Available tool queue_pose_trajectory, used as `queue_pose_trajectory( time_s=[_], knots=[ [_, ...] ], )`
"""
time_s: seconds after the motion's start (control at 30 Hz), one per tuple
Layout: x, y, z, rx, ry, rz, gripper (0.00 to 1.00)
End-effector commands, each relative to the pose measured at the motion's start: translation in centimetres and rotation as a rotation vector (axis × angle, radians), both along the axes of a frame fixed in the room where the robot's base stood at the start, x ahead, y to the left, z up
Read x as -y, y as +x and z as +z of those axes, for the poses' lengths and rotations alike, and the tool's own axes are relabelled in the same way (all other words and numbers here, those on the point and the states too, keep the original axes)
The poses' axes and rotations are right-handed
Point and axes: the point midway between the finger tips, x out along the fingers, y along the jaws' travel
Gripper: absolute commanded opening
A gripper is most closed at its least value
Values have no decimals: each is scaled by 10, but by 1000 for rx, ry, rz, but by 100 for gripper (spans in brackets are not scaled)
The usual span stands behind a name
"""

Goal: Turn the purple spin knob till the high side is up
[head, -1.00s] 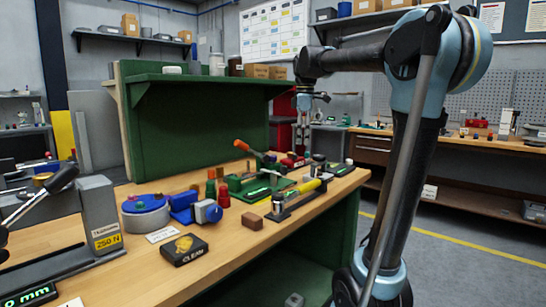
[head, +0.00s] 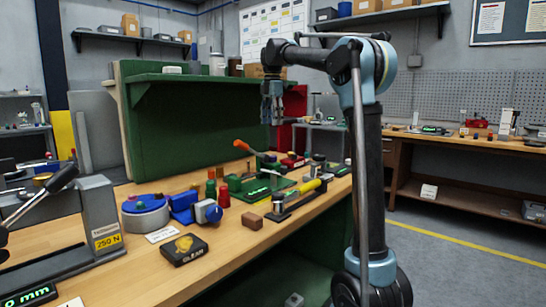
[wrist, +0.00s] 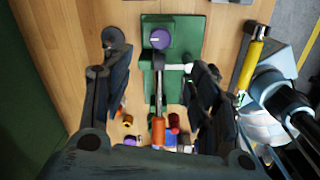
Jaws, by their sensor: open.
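The purple knob (wrist: 160,38), round with a pale line across its top, sits on the green fixture (wrist: 186,50) in the wrist view. Its high side cannot be told. My gripper (wrist: 158,62) is open and empty, pointing down, with one finger on each side of the fixture and the knob near the gap between the tips. They look apart from it. In the head view my gripper (head: 272,118) hangs above the bench, over the green fixture (head: 258,190); the knob is not clear there. A lever with an orange handle (wrist: 158,130) belongs to the fixture.
A green panel (head: 190,125) with a shelf rises behind the bench.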

Motion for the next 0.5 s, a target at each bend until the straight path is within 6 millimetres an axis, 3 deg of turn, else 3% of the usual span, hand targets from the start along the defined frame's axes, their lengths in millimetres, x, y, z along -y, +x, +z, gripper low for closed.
queue_pose_trajectory(
  time_s=[0.5],
  knots=[
    [1,-1,-89,0,0,-2,54]
  ],
)
